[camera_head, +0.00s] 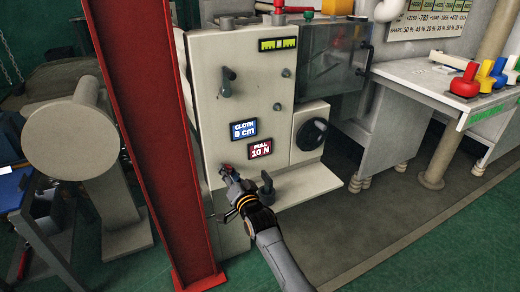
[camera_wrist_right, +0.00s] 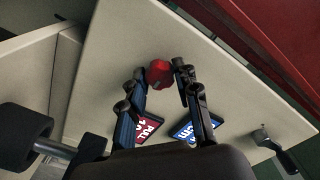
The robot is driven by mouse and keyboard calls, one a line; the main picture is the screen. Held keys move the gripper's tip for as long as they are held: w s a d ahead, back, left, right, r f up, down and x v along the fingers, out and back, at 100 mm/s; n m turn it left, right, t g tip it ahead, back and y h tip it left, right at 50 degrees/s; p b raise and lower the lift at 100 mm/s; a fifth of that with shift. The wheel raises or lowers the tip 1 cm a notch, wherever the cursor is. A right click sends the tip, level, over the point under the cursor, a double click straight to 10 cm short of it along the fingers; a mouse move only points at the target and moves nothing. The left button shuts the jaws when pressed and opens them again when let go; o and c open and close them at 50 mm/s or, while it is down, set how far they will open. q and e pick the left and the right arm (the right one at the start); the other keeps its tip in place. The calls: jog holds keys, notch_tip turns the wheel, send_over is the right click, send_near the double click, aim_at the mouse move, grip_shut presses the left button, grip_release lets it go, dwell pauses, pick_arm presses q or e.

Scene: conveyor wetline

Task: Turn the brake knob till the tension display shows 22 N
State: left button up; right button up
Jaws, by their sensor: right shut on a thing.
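The red brake knob (camera_wrist_right: 159,73) sits on the pale front panel of the machine, between the fingertips of my right gripper (camera_wrist_right: 163,75). In the head view my right gripper (camera_head: 231,174) reaches the lower left of the panel, and only a bit of the knob's red (camera_head: 225,168) shows there. The gripper is shut on the knob. The tension display (camera_head: 260,149) is red and reads PULL 10 N. It also shows in part in the right wrist view (camera_wrist_right: 147,128). My left gripper is in neither view.
A blue display (camera_head: 243,129) reads CLOTH 0 cm. A black round handwheel (camera_head: 312,134) is right of the displays. A dark lever (camera_head: 266,183) stands close to the right of my gripper. A red steel post (camera_head: 150,140) stands just left of the panel.

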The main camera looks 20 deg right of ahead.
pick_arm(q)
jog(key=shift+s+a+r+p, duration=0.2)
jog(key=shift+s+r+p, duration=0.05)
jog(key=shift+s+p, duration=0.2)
pick_arm(e)
jog(key=shift+f+m, duration=0.1)
jog(key=shift+m, duration=1.2)
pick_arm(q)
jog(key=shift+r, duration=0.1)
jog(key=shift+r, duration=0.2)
pick_arm(e)
jog(key=m, duration=0.3)
jog(key=shift+m, duration=0.3)
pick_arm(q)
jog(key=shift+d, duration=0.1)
pick_arm(e)
jog(key=shift+m, duration=1.7)
